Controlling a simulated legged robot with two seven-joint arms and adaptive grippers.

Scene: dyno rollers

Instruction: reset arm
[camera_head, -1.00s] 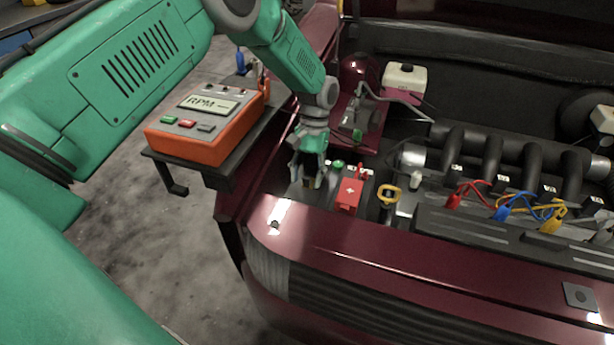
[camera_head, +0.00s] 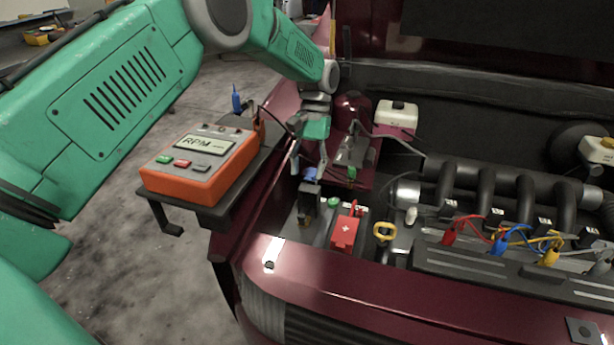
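My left arm is green and comes in from the left. Its gripper (camera_head: 309,162) points down over the front left of the car's engine bay. Its two fingers are spread apart, with nothing clearly held between them. A small blue-topped black piece (camera_head: 308,194) stands upright just below the fingertips; whether they touch it I cannot tell. A red terminal cover (camera_head: 345,232) with a white cross is to the right of it. My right gripper is not in view.
An orange RPM meter (camera_head: 195,165) stands on a dark side shelf (camera_head: 222,212) left of the car. The maroon fender edges the bay.

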